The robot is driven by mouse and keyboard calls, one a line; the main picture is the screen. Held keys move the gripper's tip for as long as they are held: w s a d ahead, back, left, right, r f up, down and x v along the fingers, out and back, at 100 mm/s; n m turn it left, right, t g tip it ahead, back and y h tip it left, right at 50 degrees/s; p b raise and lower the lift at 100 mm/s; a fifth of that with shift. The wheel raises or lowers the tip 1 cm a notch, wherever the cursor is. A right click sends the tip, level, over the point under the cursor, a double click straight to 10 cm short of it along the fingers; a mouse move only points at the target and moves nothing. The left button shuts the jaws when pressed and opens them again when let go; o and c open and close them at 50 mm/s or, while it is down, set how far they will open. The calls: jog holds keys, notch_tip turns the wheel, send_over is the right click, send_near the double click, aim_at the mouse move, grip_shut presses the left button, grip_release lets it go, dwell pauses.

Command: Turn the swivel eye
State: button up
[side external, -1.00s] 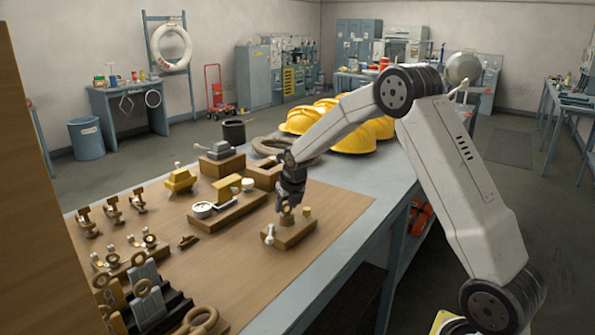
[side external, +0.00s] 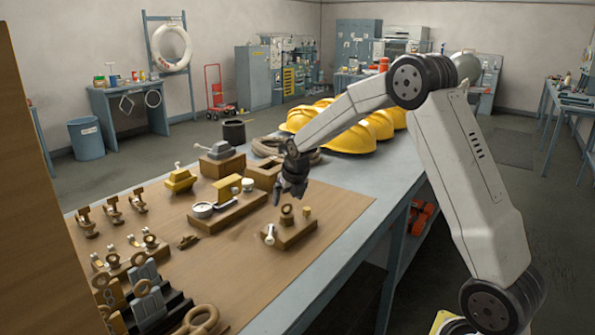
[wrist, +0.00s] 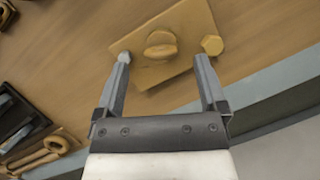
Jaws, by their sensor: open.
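The swivel eye (side external: 287,211) is a small brown ring standing upright on a wooden block (side external: 291,235), with a pale metal pin at its left and a yellowish hexagonal piece (side external: 306,211) at its right. In the wrist view the eye (wrist: 161,45) appears from above as a round tan base with a ridge across it, on its block (wrist: 185,22). My gripper (side external: 287,199) is open and empty, above and just behind the eye. In the wrist view its two fingers (wrist: 161,58) are spread wide, and the eye shows beyond and between their tips, not touched.
A gauge on a wooden block (side external: 227,211) stands left of the swivel eye block. Several small fittings and shackles fill the board's left side. Yellow helmets (side external: 349,139) sit behind on the bench. The board's front right is clear.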

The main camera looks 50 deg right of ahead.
jog(key=shift+v, duration=2.25)
